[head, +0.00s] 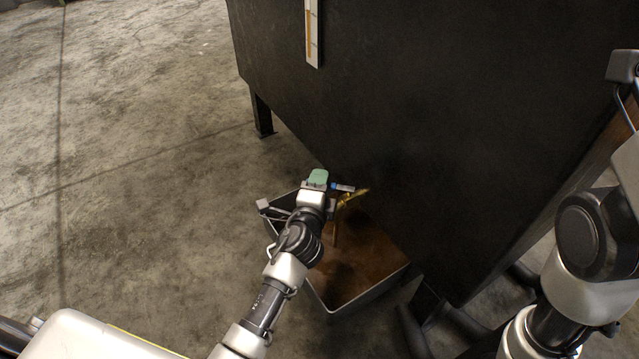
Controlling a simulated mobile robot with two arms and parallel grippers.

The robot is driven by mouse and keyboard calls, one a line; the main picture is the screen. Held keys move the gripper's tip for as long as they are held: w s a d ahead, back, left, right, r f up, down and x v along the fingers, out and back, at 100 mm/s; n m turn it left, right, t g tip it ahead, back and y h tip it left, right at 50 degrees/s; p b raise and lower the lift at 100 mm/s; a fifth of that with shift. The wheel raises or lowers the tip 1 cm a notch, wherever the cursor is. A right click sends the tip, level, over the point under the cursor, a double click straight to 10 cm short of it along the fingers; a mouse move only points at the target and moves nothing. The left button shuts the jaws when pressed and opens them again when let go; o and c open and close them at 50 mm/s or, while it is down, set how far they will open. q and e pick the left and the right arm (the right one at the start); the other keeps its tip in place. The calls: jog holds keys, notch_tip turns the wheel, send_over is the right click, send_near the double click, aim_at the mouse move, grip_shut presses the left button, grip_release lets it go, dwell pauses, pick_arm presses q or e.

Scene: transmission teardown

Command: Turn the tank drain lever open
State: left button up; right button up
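The dark tank (430,110) fills the upper right of the head view. A brass drain valve (350,197) sticks out low on its side. A small handle with a blue part (342,187), which looks like the drain lever, shows beside the brass. My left gripper (322,186) is right at the valve, just left of the handle. A green pad shows at its tip. Its fingers are mostly hidden, so I cannot tell whether they touch the lever or how far apart they are. My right arm shows at the right edge, but its gripper is not visible.
A grey drain pan (370,297) with brown liquid or staining inside stands on the floor under the valve. A thin brownish streak (335,236) shows below the brass. A sight gauge (312,35) is on the tank. Tank legs (262,115) stand nearby. Floor at left is clear.

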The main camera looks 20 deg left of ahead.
pick_arm(q)
jog(key=s, duration=1)
jog(key=shift+s+d, duration=0.4)
jog(key=shift+c, duration=0.3)
